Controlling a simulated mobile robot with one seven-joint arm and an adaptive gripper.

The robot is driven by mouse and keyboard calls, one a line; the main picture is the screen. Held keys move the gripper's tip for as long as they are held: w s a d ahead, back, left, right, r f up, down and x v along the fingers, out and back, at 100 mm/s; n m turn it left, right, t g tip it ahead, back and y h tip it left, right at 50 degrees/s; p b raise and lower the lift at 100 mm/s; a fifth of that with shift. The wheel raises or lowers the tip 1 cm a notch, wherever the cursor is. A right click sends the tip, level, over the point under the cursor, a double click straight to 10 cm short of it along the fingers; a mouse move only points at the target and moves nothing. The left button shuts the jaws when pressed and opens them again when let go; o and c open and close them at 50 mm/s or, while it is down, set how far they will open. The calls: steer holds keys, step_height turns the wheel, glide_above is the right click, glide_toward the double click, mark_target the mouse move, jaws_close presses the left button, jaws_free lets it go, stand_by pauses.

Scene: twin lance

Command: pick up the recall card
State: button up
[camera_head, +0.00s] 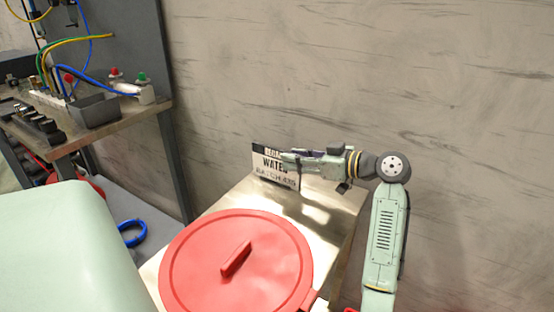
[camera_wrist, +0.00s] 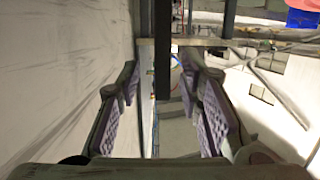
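The recall card (camera_head: 264,161) is a white card with a black top band and dark lettering that includes "WATER". It stands upright near the wall at the back of a shiny metal table top (camera_head: 237,197). My gripper (camera_head: 290,159) reaches in from the right, and its tips overlap the card's right part in the head view. Part of the lettering is hidden behind them. In the wrist view my gripper (camera_wrist: 160,78) has its two purple-padded fingers wide apart.
A large red round lid (camera_head: 200,265) with a handle covers the front of the table. A workbench (camera_head: 90,133) with cables and a grey tray (camera_head: 96,109) stands at left. A blue ring (camera_head: 132,233) lies below it. The grey wall (camera_head: 450,90) runs close behind my gripper.

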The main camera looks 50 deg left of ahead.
mark_target(280, 162)
steer(key=p+x, duration=0.1)
steer(key=x, duration=0.2)
steer(key=r+p+x, duration=0.1)
steer(key=x, duration=0.1)
steer(key=shift+s+a, duration=0.25)
steer(key=shift+a, duration=0.2)
steer(key=shift+a+f, duration=0.1)
steer(key=shift+a, duration=0.05)
jaws_close()
stand_by(0.3)
